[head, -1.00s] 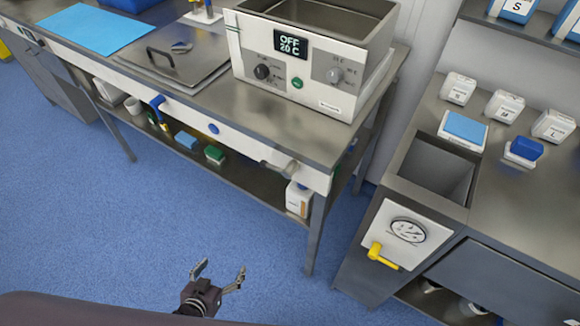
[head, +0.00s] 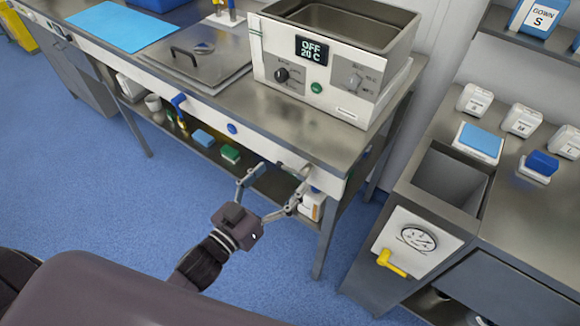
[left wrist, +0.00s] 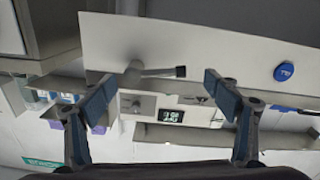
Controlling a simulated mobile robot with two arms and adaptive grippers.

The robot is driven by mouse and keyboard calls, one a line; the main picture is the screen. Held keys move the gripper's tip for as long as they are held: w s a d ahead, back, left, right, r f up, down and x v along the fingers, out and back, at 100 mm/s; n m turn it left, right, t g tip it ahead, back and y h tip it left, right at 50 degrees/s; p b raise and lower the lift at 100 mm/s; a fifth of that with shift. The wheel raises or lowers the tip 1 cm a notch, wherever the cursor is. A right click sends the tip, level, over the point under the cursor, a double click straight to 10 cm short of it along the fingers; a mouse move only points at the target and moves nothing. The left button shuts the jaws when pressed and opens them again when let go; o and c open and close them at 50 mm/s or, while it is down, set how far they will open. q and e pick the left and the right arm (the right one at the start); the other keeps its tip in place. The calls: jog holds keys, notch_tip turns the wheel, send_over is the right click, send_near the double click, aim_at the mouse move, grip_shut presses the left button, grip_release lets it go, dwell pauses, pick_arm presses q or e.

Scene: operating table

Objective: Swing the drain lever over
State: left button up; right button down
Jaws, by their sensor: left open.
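A grey metal lever (head: 302,173) sits on the right part of the white front panel of the steel bench, below the heated bath; no label names it as the drain lever. In the left wrist view the lever (left wrist: 158,73) lies sideways, with a round pivot at left and a dark tip at right. My left gripper (head: 275,182) is in front of this panel, open and empty. In the left wrist view the lever shows between its two fingers (left wrist: 160,84); I cannot tell whether they touch it. My right gripper is not in view.
The panel also carries a blue button (head: 232,128) and a blue lever (head: 179,100). The bath (head: 330,85) reads OFF, 20 C. A yellow lever (head: 391,264) sits under a gauge on the right cabinet. Several items lie on the lower shelf. The blue floor is clear.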

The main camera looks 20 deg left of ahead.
aim_at(287, 170)
pick_arm(q)
jog(key=shift+x, duration=2)
jog(key=c, duration=1.5)
jog(key=shift+a, duration=0.1)
jog(key=shift+c, duration=0.2)
